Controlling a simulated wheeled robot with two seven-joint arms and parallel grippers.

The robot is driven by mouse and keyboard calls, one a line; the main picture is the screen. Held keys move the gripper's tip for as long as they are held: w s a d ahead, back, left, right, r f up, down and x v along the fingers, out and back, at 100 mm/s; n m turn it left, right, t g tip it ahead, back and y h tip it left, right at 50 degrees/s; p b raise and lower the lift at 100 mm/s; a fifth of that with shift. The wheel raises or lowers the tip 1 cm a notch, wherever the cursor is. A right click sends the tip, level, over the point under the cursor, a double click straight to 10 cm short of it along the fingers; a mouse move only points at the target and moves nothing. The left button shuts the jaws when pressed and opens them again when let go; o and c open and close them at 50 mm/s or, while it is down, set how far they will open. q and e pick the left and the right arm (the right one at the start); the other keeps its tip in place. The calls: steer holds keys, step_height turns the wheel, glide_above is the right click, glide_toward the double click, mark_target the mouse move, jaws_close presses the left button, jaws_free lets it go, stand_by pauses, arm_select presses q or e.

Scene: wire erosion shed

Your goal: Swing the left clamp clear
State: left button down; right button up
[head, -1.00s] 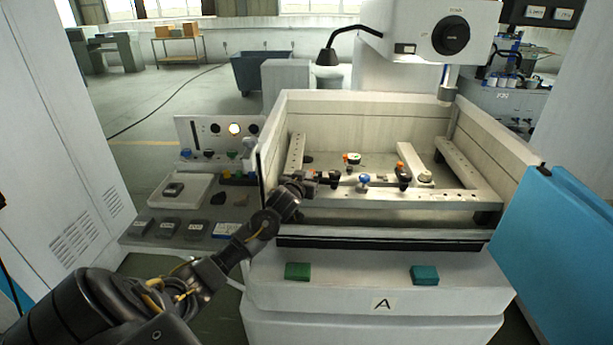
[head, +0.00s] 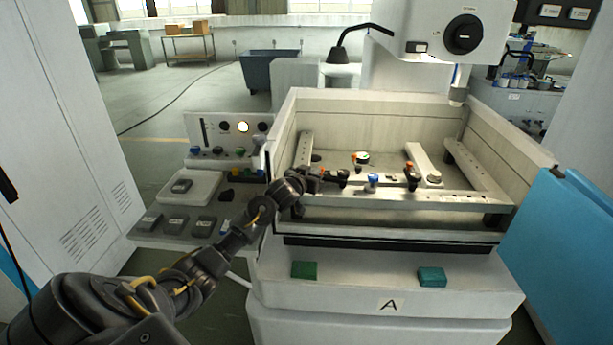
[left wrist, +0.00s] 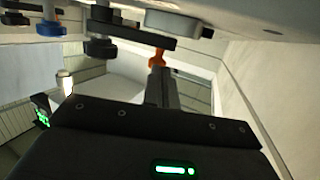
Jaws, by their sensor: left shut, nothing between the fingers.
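My left gripper (head: 316,178) is shut and empty, inside the open-topped bath of the machine. It is at the left end of the front rail (head: 440,198), close beside the dark left clamp (head: 342,175). In the left wrist view, my closed fingers (left wrist: 160,88) point up toward a dark clamp bar (left wrist: 130,35) and an orange piece (left wrist: 157,58). I cannot tell whether they touch. A blue knob (head: 373,180) sits on the rail right of the left clamp. A dark clamp with an orange top (head: 411,173) stands farther right. My right gripper is not in view.
The bath's front wall (head: 390,233) and left wall (head: 285,135) enclose the work area. The machine head (head: 440,30) hangs above its back. A side panel (head: 228,128) with knobs and a tray (head: 188,188) lie left. A blue door (head: 565,230) is at right.

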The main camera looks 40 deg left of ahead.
arm_select(q)
steer(key=shift+w+a, duration=0.4)
steer(key=shift+w, duration=0.2)
steer(key=shift+w+a, duration=0.15)
steer(key=shift+w, duration=0.2)
steer(key=shift+a+r+b+x, duration=0.15)
steer(key=shift+b+x, duration=0.2)
steer(key=shift+x, duration=0.55)
steer(key=shift+a+r+b+x, duration=0.15)
steer(key=shift+b+x, duration=0.15)
steer(key=shift+x, duration=0.6)
steer(key=b+v, duration=0.1)
steer(key=v, duration=0.8)
steer(key=shift+s+d, duration=0.15)
steer(key=shift+s, duration=0.1)
steer(key=shift+s+b, duration=0.3)
steer(key=shift+s, duration=0.45)
